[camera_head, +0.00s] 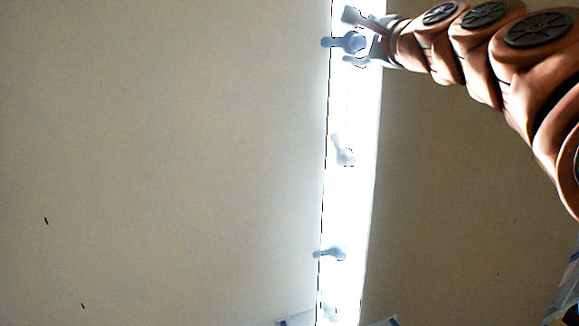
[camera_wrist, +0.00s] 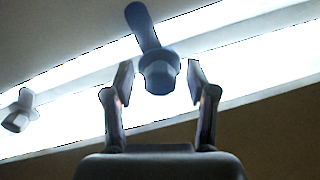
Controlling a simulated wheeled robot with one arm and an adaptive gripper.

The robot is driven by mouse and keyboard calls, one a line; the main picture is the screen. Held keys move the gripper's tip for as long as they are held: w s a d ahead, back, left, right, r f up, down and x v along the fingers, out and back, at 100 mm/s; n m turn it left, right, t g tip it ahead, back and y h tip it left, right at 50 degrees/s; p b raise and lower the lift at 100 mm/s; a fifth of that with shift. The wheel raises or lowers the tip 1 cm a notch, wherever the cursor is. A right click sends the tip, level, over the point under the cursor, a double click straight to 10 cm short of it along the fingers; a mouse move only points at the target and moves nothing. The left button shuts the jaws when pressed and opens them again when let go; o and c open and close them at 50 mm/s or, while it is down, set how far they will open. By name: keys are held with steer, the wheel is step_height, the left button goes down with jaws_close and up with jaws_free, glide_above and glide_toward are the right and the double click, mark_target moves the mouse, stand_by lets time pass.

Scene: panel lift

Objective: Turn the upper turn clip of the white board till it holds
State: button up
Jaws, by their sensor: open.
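The upper turn clip (camera_head: 345,42) is a blue-grey piece with a knob and a lever, on the bright white strip. Its lever points left in the head view, across the strip's edge and over the large pale board (camera_head: 170,150). My gripper (camera_head: 351,38) is at this clip, one finger above it and one below. In the wrist view the clip (camera_wrist: 158,72) sits between the tips of my open gripper (camera_wrist: 159,82), with gaps visible on both sides. Its lever points up and slightly left there, reaching over the grey board surface (camera_wrist: 60,35).
Another clip (camera_head: 343,150) lower on the bright strip (camera_head: 350,205) has its lever pointing up along the strip. A further clip (camera_head: 330,254) below points left over the edge. A neighbouring clip (camera_wrist: 18,110) shows at the wrist view's left. A brown surface (camera_head: 460,220) lies right.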

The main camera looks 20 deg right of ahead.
steer(key=m, duration=0.3)
steer(key=shift+d, duration=0.1)
steer(key=shift+f+m, duration=0.2)
steer(key=shift+m, duration=0.7)
steer(key=shift+m+b, duration=0.6)
steer(key=shift+m, duration=0.1)
steer(key=s+a, duration=0.1)
steer(key=s, duration=0.7)
steer(key=a+f+n+g+y, duration=0.1)
steer(key=a+f+n, duration=0.3)
steer(key=f, duration=0.4)
steer(key=w+a+f+n+g+y, duration=0.1)
steer(key=a+f+n+g+y, duration=0.1)
steer(key=a+f+n+g, duration=0.2)
steer(key=w+a+f+n+g+y+b, duration=0.1)
steer(key=a+f+n+g+y, duration=0.1)
steer(key=a+f, duration=0.6)
steer(key=shift+a+f+n+g, duration=0.15)
steer(key=shift+f+n+g, duration=0.85)
steer(key=shift+f, duration=2.2)
steer(key=shift+n+t, duration=0.3)
